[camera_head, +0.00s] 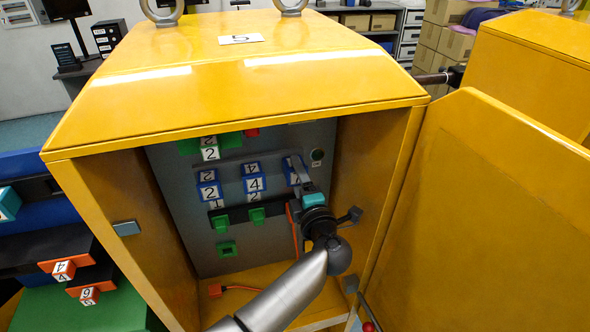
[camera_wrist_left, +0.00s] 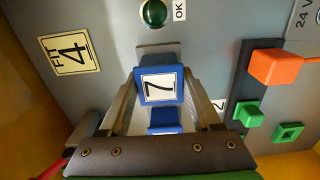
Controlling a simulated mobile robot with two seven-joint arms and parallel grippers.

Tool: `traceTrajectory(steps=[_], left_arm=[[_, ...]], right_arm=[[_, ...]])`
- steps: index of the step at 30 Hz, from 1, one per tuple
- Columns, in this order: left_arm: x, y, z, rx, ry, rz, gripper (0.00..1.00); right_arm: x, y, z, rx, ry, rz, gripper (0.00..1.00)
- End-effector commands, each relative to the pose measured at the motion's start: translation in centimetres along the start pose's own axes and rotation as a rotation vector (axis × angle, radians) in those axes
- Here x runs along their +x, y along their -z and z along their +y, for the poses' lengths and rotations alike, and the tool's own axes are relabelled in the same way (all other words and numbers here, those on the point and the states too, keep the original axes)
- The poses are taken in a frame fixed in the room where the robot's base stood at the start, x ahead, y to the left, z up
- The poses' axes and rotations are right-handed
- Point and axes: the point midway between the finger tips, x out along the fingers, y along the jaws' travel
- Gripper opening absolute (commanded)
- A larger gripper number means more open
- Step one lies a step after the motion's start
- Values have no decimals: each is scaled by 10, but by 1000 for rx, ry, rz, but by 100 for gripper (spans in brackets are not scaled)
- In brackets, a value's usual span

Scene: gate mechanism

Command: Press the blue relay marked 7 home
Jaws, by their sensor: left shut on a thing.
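The blue relay marked 7 (camera_wrist_left: 158,86) sits at the grey back panel, with its white numbered face toward the left wrist camera. In the head view the relay (camera_head: 291,171) is partly hidden by my left gripper (camera_head: 301,172). My left gripper is shut on it, with one finger on each side in the left wrist view. A blue part (camera_wrist_left: 164,121) shows below its face, between the fingers. I cannot tell how deep the relay sits in its socket. My right gripper is not in view.
Blue relays marked 2 (camera_head: 209,190) and 4 (camera_head: 254,184) stand left of it. A green lamp marked OK (camera_wrist_left: 153,12) and a yellow "FIT 4" label (camera_wrist_left: 70,52) are on the panel. Yellow cabinet walls (camera_head: 130,235) and the open door (camera_head: 480,210) bound the space.

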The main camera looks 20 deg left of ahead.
Motion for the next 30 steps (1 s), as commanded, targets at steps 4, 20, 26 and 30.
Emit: traceTrajectory(steps=[4,20,26,30], left_arm=[[2,0,1,-1,-2,0,7],[2,0,0,0,0,1,100],[1,0,0,0,1,1,100],[-1,-1,0,-1,3,2,100]], right_arm=[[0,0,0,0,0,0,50],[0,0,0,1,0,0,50],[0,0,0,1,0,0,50],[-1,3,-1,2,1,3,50]])
